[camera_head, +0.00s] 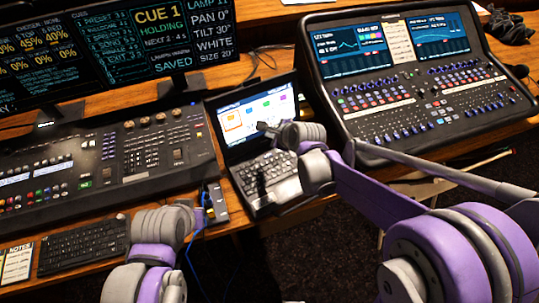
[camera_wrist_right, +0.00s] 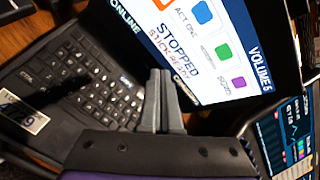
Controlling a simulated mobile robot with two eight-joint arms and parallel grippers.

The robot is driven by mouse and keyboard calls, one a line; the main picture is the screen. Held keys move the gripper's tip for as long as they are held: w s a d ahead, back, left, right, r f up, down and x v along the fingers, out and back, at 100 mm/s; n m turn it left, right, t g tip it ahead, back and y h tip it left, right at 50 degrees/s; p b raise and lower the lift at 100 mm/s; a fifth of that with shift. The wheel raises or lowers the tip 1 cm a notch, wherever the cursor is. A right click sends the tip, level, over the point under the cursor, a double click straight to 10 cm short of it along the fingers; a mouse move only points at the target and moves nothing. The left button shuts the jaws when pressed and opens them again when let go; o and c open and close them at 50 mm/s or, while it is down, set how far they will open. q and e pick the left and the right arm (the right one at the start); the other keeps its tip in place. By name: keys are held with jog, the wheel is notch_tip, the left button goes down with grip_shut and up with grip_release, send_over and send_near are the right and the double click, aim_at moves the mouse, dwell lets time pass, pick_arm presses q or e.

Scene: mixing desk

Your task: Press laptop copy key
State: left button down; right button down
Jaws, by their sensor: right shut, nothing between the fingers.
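The open laptop (camera_head: 246,140) stands mid-desk with its screen lit and its dark keyboard (camera_head: 262,182) in front. My right gripper (camera_head: 264,127) is shut and empty, above the laptop by the lower part of the screen. In the right wrist view its two closed fingertips (camera_wrist_right: 160,76) overlap the right end of the keyboard (camera_wrist_right: 75,85), near the hinge. A pale-lettered key (camera_wrist_right: 126,81) lies just left of the fingers; its label is too small to read surely. I cannot tell whether the fingertips touch any key. My left arm shows at lower left, but its fingers are not visible.
A large lighting console (camera_head: 110,150) fills the left, with cue monitors (camera_head: 130,40) behind. An audio mixer (camera_head: 420,90) stands right of the laptop. A small keyboard (camera_head: 84,246), a notes card (camera_head: 17,263) and a small device with a blue cable (camera_head: 217,203) lie in front.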

aim_at(268, 156)
jog(key=shift+f, duration=0.15)
